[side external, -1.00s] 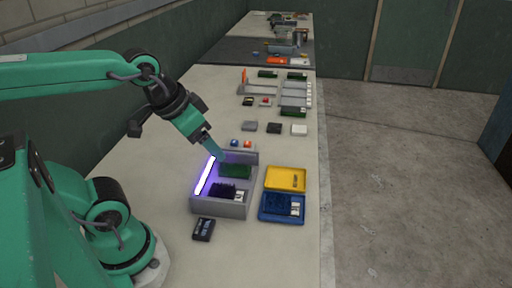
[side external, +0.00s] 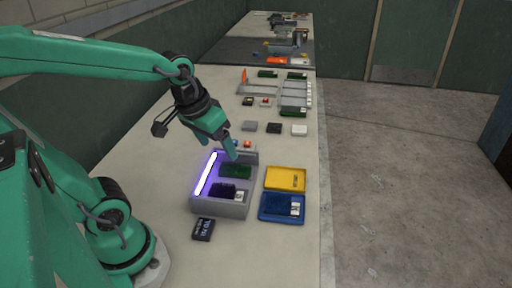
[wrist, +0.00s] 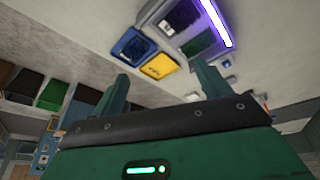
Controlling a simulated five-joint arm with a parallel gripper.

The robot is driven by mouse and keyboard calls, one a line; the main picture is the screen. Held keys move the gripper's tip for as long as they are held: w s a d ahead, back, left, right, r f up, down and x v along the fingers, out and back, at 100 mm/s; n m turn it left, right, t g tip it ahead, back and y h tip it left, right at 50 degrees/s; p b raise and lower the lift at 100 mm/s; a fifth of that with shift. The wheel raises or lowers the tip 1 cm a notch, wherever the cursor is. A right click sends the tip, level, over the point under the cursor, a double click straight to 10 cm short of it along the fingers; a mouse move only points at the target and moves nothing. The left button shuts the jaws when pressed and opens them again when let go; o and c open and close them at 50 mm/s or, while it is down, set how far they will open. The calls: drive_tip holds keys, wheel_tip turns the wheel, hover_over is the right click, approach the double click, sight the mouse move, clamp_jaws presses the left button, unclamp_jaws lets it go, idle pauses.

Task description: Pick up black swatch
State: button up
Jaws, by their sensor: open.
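A dark, near-black swatch (side external: 223,190) lies in the near part of the grey lit box (side external: 222,209), beside a small white tag. It also shows dark in the wrist view (wrist: 183,14). A green swatch (side external: 236,171) lies in the far part of the same box. A separate small black block (side external: 274,128) lies on the table between a grey and a white one. My gripper (side external: 231,153) is above the box's far end, apart from the dark swatch. In the wrist view, its two fingers (wrist: 163,72) stand apart with nothing between them.
A glowing violet-white bar (side external: 206,174) lines the box's left side. A yellow tray (side external: 286,179) and a blue tray (side external: 281,208) sit to its right, near the table edge. A black labelled block (side external: 203,229) lies in front. Grey racks (side external: 295,97) stand farther back.

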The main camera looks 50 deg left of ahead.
sight(222, 187)
drive_tip(key=w+a+f+n+g, duration=0.1)
drive_tip(key=a+f+n, duration=0.1)
drive_tip(key=f, duration=0.1)
drive_tip(key=w+a+f+n+g, duration=0.1)
drive_tip(key=a+f, duration=0.1)
drive_tip(key=f, duration=0.2)
drive_tip(key=w+a+f+n+g, duration=0.1)
drive_tip(key=w+a+f+n, duration=0.1)
drive_tip(key=f, duration=0.2)
drive_tip(key=shift+a+f+n+g, duration=0.1)
drive_tip(key=shift+n+g, duration=0.2)
drive_tip(key=shift+a+f+n, duration=0.3)
drive_tip(key=shift+f, duration=0.3)
drive_tip(key=shift+f, duration=1.3)
drive_tip(key=shift+f, duration=0.1)
drive_tip(key=shift+f, duration=2.5)
drive_tip(key=c, duration=0.8)
